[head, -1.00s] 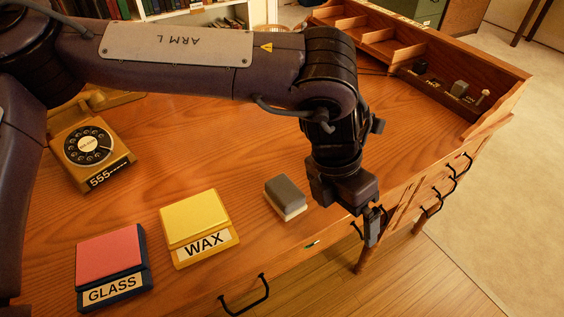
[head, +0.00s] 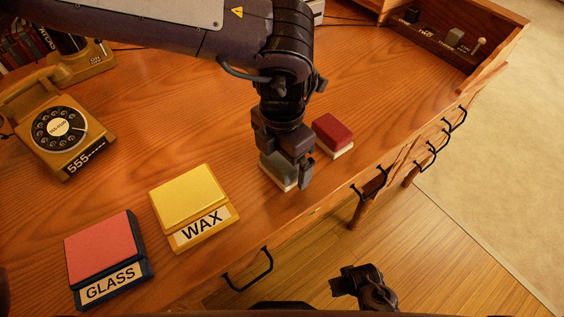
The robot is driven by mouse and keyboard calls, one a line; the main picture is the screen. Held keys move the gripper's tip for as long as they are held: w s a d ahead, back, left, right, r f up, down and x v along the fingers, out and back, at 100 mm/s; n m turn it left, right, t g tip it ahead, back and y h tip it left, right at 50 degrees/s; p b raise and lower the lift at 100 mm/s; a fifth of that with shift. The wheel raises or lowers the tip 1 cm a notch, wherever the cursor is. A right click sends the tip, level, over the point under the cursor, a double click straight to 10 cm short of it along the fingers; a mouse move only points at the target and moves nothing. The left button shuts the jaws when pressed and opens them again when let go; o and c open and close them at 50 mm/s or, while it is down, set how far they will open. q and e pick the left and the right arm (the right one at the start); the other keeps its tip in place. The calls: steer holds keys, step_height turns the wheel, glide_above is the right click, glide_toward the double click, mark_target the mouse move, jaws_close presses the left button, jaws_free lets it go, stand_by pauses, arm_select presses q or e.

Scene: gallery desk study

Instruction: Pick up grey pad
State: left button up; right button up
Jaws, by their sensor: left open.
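The grey pad (head: 277,168), a grey block on a pale base, lies on the desk near its front edge, partly hidden by my left gripper. My left gripper (head: 287,174) points down over it, open, with one finger showing at the pad's right side. The other finger is mostly hidden, and I cannot tell whether either touches the pad. Part of my right arm's end (head: 362,287) shows low in the view, off the desk's front; its fingers are not clear.
A dark red pad (head: 333,132) on a pale base lies close right of the grey one. The yellow WAX box (head: 189,197) and red GLASS box (head: 103,248) stand to the left. A telephone (head: 62,132) is farther left. Bare desk lies behind the pads.

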mark_target(282, 158)
arm_select(q)
steer(key=shift+c, duration=0.5)
steer(key=c, duration=0.9)
steer(key=shift+r, duration=0.25)
steer(key=shift+r+p, duration=1.5)
steer(key=shift+r, duration=8.25)
arm_select(e)
steer(key=s+d+f, duration=0.2)
steer(key=s+f, duration=0.2)
steer(key=f, duration=0.2)
steer(key=shift+s+d, duration=0.1)
